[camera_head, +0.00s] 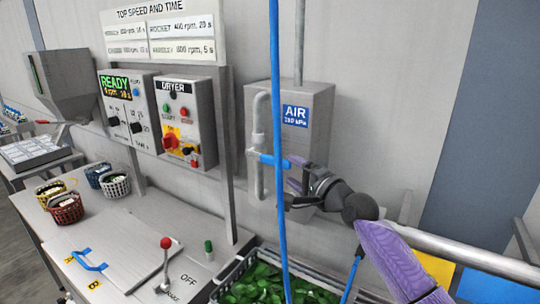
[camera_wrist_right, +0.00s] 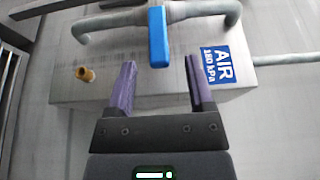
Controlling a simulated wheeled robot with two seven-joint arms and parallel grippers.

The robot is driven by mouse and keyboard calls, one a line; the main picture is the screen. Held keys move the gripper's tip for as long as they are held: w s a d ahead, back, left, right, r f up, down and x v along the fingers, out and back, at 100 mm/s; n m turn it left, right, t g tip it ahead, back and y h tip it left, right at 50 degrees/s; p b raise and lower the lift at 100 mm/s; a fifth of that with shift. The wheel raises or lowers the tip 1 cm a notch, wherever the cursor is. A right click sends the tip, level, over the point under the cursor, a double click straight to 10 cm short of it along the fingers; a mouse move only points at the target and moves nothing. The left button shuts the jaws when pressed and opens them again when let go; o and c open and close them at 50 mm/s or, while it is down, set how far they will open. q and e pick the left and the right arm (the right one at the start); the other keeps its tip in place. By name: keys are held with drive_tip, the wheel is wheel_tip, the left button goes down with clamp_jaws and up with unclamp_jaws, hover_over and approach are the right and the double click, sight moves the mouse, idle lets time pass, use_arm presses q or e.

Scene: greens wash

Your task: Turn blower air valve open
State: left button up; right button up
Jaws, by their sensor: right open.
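The blue valve handle (camera_head: 266,158) sits on a grey vertical pipe (camera_head: 258,118) at the side of the grey AIR box (camera_head: 315,110). The handle lies crosswise to the pipe. In the right wrist view the blue handle (camera_wrist_right: 158,37) shows just beyond the fingers, between their lines. My right gripper (camera_head: 291,182) is open, with purple fingers, and it shows in the right wrist view (camera_wrist_right: 160,66) as empty between its fingers. Whether a finger touches the handle cannot be told. My left gripper is not in view.
A blue hose (camera_head: 276,70) hangs in front of the box. The dryer panel (camera_head: 184,120) is to the left. A red-knobbed lever (camera_head: 165,243) stands on the bench, beside a crate of greens (camera_head: 225,279). A brass fitting (camera_wrist_right: 86,74) juts from the box.

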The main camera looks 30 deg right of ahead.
sight(282, 166)
drive_tip(key=w, duration=0.3)
drive_tip(key=w+b, duration=0.1)
drive_tip(key=w, duration=0.1)
drive_tip(key=shift+w+a+f, duration=0.1)
drive_tip(key=shift+a+f, duration=0.15)
drive_tip(key=shift+a, duration=0.1)
drive_tip(key=shift+w+a+r, duration=0.1)
drive_tip(key=shift+w, duration=0.55)
clamp_jaws()
idle(0.4)
